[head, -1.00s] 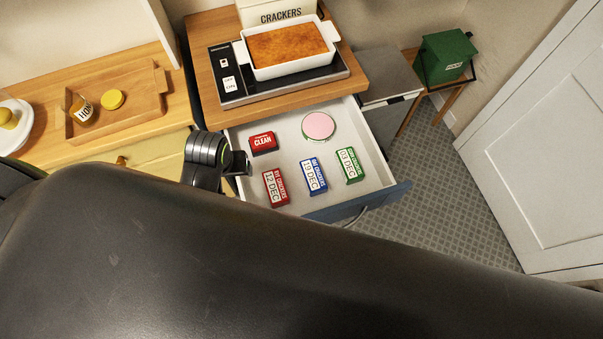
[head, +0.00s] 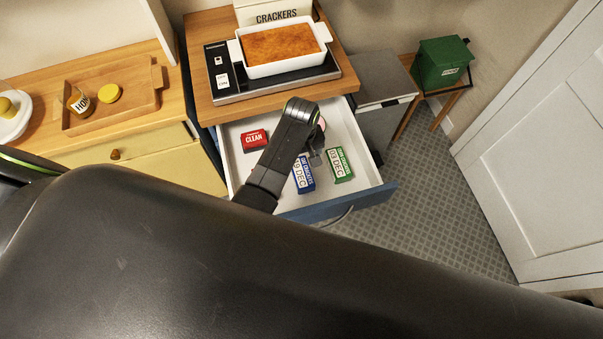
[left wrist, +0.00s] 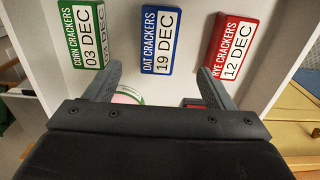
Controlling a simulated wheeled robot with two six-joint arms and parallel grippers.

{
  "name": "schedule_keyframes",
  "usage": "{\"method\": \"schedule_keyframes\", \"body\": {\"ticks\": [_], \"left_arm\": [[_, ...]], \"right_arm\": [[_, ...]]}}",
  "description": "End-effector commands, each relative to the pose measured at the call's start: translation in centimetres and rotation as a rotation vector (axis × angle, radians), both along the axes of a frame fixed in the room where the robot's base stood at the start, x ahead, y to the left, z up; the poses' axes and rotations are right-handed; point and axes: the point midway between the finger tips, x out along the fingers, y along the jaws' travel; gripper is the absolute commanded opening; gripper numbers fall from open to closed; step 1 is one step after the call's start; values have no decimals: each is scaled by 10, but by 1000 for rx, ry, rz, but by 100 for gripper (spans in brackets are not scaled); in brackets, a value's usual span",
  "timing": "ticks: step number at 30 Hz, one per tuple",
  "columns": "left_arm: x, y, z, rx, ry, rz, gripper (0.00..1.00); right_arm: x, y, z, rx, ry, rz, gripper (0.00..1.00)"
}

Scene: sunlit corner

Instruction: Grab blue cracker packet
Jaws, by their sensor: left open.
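The blue oat cracker packet (head: 303,176), marked 19 DEC, lies in the open drawer, partly covered by my left arm in the head view. In the left wrist view the blue packet (left wrist: 162,40) lies ahead of the jaws, between the green and red packets. My left gripper (head: 318,157) is over the drawer, near the blue and green packets. In the left wrist view its fingers (left wrist: 160,80) are open with nothing held between them. My right gripper is not in view.
The drawer (head: 234,170) also holds the green corn packet (head: 340,164), the red rye packet (left wrist: 234,45) and a red CLEAN box (head: 254,140). A pink-topped round tin (left wrist: 127,96) is partly hidden. A baking dish (head: 285,70) stands on the counter above.

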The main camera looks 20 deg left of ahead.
Motion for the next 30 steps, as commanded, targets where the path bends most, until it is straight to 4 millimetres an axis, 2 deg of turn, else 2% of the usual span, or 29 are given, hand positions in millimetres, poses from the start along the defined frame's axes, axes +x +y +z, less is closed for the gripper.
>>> {"method": "schedule_keyframes", "body": {"ticks": [4,9,17,30], "left_arm": [[0,-1,-25,0,2,-2,76],[0,0,-48,-1,1,-2,76],[0,0,-58,-2,-1,0,76],[0,2,-94,-1,-2,-1,76]], "right_arm": [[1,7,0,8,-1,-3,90],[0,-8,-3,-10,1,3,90],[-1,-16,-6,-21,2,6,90],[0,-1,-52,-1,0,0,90]]}}
